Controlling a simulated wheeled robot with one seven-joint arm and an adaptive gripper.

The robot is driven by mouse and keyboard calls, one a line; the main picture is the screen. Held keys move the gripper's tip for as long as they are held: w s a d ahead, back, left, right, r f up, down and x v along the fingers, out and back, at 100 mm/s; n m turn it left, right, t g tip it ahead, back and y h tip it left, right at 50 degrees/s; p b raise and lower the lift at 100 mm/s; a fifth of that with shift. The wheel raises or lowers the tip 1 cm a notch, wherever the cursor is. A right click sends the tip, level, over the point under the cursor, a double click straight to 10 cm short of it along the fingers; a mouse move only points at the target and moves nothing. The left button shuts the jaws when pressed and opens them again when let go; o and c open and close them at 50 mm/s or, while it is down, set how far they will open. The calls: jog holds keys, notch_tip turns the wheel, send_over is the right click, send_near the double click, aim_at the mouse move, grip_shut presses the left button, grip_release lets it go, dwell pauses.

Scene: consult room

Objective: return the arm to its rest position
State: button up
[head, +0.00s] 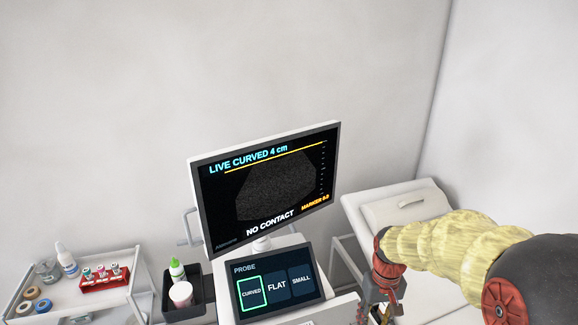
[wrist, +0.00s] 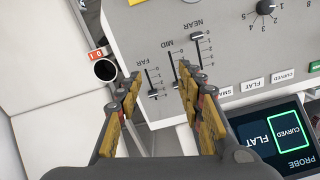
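My gripper (wrist: 158,92) is open in the wrist view, its two fingers apart with nothing between them. It is above the grey control panel (wrist: 235,50) of the ultrasound machine, which has sliders marked FAR, MID and NEAR. I cannot tell how far the fingertips are from the panel. In the head view my gripper (head: 382,300) hangs down at the lower right, partly cut off by the frame. My arm, in a yellow sleeve, reaches in from the right edge.
The monitor (head: 267,185) reads "NO CONTACT". Below it a probe screen (head: 277,285) has CURVED outlined in green. A couch (head: 405,212) stands behind my arm. A trolley (head: 75,300) with tape rolls, bottles and a red rack is at the left. A black tray (head: 203,300) holds a green-capped bottle.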

jog(key=s+a+r+t+b, duration=0.2)
jog(key=s+r+t, duration=0.1)
jog(key=s+r, duration=0.4)
jog(key=s+a+r+t+b, duration=0.1)
jog(key=s+r+t+b, duration=0.1)
jog(key=s+r, duration=0.5)
jog(key=s+t, duration=0.1)
jog(key=s, duration=0.3)
jog(key=shift+a+m, duration=0.3)
jog(key=shift+a, duration=0.05)
jog(key=shift+o, duration=0.4)
jog(key=shift+r, duration=0.1)
dwell(2.8)
